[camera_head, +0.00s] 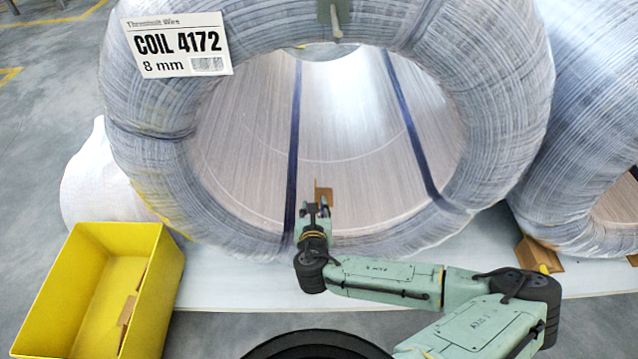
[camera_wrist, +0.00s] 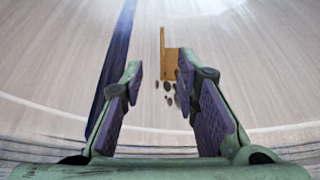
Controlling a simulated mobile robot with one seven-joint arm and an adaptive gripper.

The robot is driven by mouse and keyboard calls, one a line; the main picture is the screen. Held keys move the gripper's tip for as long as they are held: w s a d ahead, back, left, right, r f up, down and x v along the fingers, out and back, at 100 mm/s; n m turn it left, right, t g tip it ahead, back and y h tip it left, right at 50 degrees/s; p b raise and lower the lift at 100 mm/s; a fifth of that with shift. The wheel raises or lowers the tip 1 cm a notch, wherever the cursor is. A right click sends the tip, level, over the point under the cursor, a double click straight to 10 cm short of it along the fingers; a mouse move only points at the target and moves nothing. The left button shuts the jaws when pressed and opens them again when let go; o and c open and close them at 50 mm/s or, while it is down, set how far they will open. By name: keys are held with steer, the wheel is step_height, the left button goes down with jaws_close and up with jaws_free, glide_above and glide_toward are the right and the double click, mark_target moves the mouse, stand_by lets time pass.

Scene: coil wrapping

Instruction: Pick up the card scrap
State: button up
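The card scrap (camera_head: 323,192) is a small brown folded piece inside the lower part of the wrapped coil's (camera_head: 505,110) bore. It also shows upright in the wrist view (camera_wrist: 171,66), ahead of my fingers and closer to the right fingertip. My gripper (camera_head: 314,209) reaches into the bore from the front, just on the near side of the scrap. In the wrist view my gripper (camera_wrist: 160,78) is open with nothing held. The scrap's lower end lies near or behind the right fingertip; I cannot tell whether they touch.
Several small dark bits (camera_wrist: 169,92) lie by the scrap. Blue straps (camera_head: 293,150) run along the bore. A yellow bin (camera_head: 60,290) with brown card pieces stands at lower left. Another coil (camera_head: 595,120) stands at right, with a brown card corner (camera_head: 540,255) under it.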

mark_target(324, 193)
steer(key=b+x, duration=0.1)
steer(key=x, duration=0.4)
steer(key=b+x, duration=0.1)
steer(key=x, duration=0.1)
steer(key=b+x, duration=0.1)
steer(key=x, duration=0.1)
steer(key=shift+w+d+f, duration=0.1)
steer(key=shift+d+f, duration=0.1)
steer(key=shift+f, duration=0.2)
steer(key=shift+w, duration=0.45)
steer(key=shift+c, duration=0.5)
jaws_close()
